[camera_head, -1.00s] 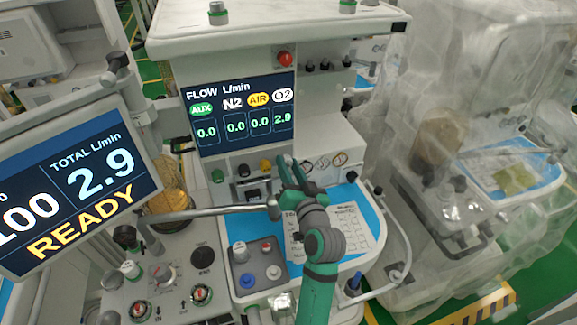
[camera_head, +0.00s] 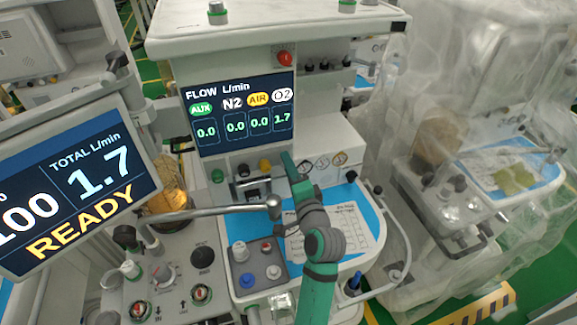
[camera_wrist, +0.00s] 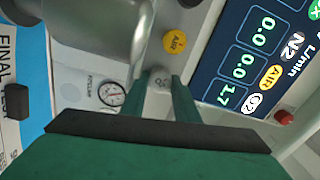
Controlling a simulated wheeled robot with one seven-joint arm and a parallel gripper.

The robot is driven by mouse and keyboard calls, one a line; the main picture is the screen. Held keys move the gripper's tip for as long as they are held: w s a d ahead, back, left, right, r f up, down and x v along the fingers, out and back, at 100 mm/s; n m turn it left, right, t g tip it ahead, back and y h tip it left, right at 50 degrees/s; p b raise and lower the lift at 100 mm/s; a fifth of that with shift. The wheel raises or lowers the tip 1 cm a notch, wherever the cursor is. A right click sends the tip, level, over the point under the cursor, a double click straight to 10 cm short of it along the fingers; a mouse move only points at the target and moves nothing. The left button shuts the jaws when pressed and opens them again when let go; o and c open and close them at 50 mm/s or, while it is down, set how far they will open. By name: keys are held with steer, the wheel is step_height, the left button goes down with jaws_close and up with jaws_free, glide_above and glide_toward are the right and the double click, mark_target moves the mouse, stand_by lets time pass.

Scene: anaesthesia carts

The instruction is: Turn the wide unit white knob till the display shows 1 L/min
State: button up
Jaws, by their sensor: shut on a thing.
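The white O2 knob (camera_wrist: 160,79) sits below the flow display, between the fingertips of my gripper (camera_wrist: 162,92) in the wrist view. My gripper is shut on it. In the head view my gripper (camera_head: 290,162) is at the panel's lower right edge and hides the knob. The flow display (camera_head: 243,112) reads AUX 0.0, N2 0.0, AIR 0.0 and O2 1.7. The side monitor (camera_head: 75,185) shows TOTAL 1.7 L/min and READY. The flow display also shows in the wrist view (camera_wrist: 250,50), rotated, with 1.7 under O2.
The yellow AIR knob (camera_wrist: 175,42) is close beside my gripper. A round gauge (camera_wrist: 111,93) lies on the other side. A metal bar (camera_head: 215,211) runs across in front of the panel. A red knob (camera_head: 284,58) sits above the display.

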steer(key=shift+a+f+m, duration=0.1)
steer(key=shift+m, duration=0.7)
steer(key=o, duration=1.1)
steer(key=shift+s, duration=0.1)
steer(key=v, duration=1)
steer(key=shift+s+d, duration=0.2)
steer(key=shift+s, duration=0.15)
